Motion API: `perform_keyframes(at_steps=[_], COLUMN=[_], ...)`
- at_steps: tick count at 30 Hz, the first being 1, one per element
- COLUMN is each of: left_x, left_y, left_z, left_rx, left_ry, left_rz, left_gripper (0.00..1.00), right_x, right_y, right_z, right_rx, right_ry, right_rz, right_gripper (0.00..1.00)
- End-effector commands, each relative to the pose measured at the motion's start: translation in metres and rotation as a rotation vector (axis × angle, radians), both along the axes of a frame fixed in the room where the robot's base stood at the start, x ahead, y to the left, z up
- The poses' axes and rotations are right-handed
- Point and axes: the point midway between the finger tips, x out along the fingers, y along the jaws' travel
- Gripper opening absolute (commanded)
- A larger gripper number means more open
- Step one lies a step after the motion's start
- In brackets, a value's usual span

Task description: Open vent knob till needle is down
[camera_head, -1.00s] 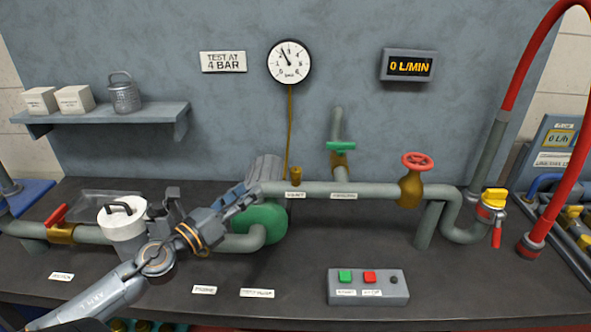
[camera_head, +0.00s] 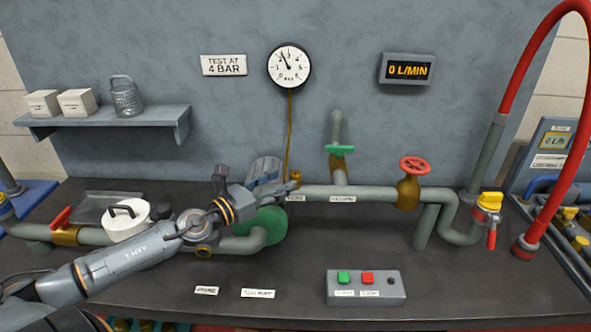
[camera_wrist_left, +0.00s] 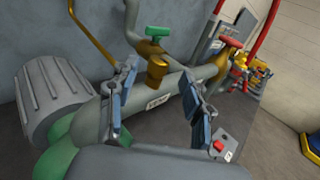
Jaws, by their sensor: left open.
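The vent knob (camera_head: 296,175) is a small brass cap on top of the grey pipe, above a "VENT" label. In the left wrist view the brass knob (camera_wrist_left: 157,70) stands upright between my spread fingers, slightly beyond their tips. My left gripper (camera_head: 288,187) is open and empty beside the knob; its fingers (camera_wrist_left: 158,80) do not visibly touch it. The round gauge (camera_head: 289,67) on the wall has its black needle tilted up and left, around 2 to 3. My right gripper is not in view.
The pipe (camera_head: 375,192) carries a green-handled valve (camera_head: 340,149) and a red handwheel (camera_head: 415,164) right of the knob. The green pump (camera_head: 263,226) is below my gripper. A button box (camera_head: 366,288) stands at the front. The flow display (camera_head: 407,68) reads 0 L/MIN.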

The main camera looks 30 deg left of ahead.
Motion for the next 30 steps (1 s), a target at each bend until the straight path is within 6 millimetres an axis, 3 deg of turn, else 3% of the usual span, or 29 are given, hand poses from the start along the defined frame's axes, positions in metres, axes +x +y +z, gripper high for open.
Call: perform_keyframes(at_steps=[15,29,30], left_x=[0.05,0.057,0.057], left_y=[-0.011,-0.014,-0.014], left_z=[0.002,0.0,0.0], left_rx=[-0.002,0.0,0.0], left_ry=[-0.003,0.001,0.001], left_rz=[0.003,0.0,0.0], left_gripper=[0.5,0.5,0.44], right_x=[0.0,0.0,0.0], right_y=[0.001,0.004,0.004], right_z=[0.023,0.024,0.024], right_rx=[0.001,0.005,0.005], right_ry=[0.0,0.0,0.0], right_rz=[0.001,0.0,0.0], right_gripper=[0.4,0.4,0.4])
